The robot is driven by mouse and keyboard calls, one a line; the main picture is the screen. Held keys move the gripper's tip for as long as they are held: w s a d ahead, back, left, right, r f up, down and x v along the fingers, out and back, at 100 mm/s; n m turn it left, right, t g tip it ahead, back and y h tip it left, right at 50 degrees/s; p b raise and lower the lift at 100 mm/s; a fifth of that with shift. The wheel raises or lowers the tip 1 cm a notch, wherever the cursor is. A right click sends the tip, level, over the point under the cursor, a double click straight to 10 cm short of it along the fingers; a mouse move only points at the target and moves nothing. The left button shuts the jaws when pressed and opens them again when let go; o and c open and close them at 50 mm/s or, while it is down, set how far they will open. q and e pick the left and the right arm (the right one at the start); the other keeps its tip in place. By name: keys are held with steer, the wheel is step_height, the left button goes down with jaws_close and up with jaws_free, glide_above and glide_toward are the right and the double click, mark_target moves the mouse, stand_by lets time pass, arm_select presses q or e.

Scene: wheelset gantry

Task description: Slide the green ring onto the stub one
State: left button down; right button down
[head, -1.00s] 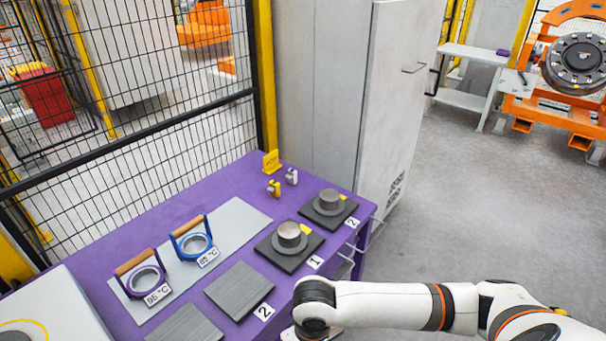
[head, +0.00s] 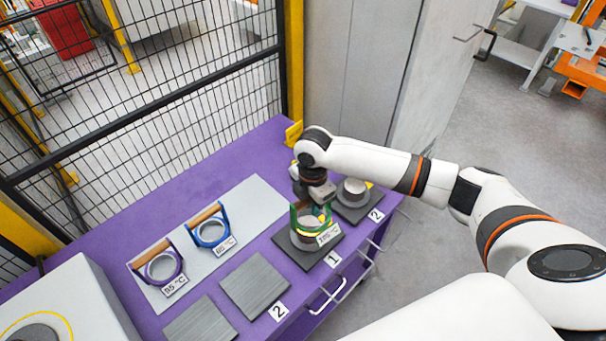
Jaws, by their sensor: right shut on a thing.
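My right gripper (head: 318,200) is shut on the wooden-topped handle of the green ring (head: 295,219), which carries a temperature tag. The ring is at the stub on the dark plate (head: 292,257) by label 1 (head: 332,260). A grey stub top shows within the green frame. I cannot tell whether the ring is around the stub or just above it. My left gripper is out of view.
A purple ring (head: 160,268) and a blue ring (head: 209,231) stand on the light grey mat (head: 250,200). Bare dark plates (head: 254,285) lie in front. A wire fence and grey cabinet (head: 350,70) bound the purple table (head: 200,180).

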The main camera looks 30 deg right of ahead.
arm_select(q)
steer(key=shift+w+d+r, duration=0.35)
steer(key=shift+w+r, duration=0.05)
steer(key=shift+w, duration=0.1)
arm_select(e)
steer(key=shift+w+d+r+n, duration=0.1)
steer(key=shift+w+r+n, duration=0.7)
steer(key=shift+w, duration=0.15)
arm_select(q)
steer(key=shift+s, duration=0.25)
arm_select(e)
steer(key=shift+s, duration=0.1)
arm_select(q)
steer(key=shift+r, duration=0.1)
